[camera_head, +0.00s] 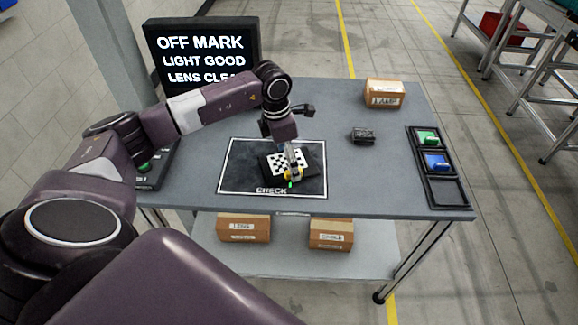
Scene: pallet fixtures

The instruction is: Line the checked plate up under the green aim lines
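The checked plate (283,162), a black plate with a black-and-white checkerboard, lies slightly turned on a dark mat (240,180) with a white border and the word CHECK. A small green mark (290,185) shows at the plate's near edge; I cannot make out full aim lines. A screen (204,52) reads OFF MARK, LIGHT GOOD and a partly covered LENS line. My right gripper is out of view.
A black tray (440,194) at the right holds a green block (428,138) and a blue block (437,161); its nearest slot is empty. A cardboard box (384,93) and a small dark object (363,136) stand on the table. Two boxes sit on the lower shelf.

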